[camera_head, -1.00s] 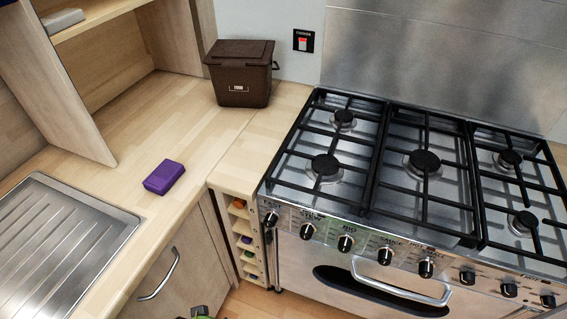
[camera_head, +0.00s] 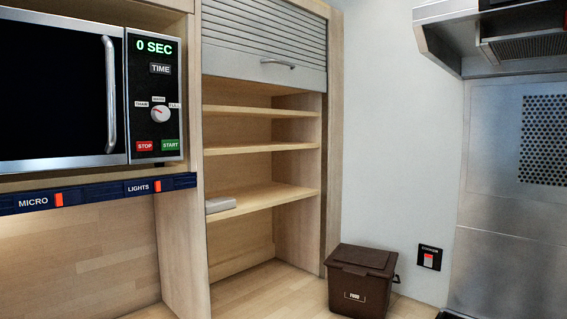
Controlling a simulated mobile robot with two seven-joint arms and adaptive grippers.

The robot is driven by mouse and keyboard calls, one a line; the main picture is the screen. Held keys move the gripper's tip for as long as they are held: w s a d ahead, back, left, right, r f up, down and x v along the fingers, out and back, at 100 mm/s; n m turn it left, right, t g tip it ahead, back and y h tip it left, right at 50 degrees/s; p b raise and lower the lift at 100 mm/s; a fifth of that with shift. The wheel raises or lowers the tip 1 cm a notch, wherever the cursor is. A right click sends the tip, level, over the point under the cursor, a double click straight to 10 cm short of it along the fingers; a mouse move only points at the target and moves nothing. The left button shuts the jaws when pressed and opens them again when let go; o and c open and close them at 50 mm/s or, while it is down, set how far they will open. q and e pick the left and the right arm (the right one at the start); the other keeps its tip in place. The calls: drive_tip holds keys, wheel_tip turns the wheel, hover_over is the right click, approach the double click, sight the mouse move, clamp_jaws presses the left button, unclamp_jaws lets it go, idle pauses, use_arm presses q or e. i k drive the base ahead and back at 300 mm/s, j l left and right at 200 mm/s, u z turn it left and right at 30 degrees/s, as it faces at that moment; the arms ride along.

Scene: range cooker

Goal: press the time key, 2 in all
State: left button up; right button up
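The microwave (camera_head: 70,85) is at the upper left, set into a wooden cabinet, with its door shut. Its control panel is on the right side of its front. The display (camera_head: 154,46) reads "0 SEC" in green. The dark time key (camera_head: 160,69), marked TIME, sits just below the display. Below it are a round dial (camera_head: 160,114), a red STOP key (camera_head: 145,146) and a green START key (camera_head: 170,145). Neither of my grippers is in view.
A blue strip (camera_head: 90,194) with MICRO and LIGHTS switches runs under the microwave. Open shelves (camera_head: 262,148) with a raised roller shutter (camera_head: 264,45) stand to its right. A brown food bin (camera_head: 360,281) sits on the counter. A cooker hood (camera_head: 490,35) hangs at the upper right.

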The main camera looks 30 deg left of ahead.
sight(158, 69)
drive_tip(key=k+j+u, duration=0.1)
drive_tip(key=u, duration=1.3)
drive_tip(key=i+j, duration=0.05)
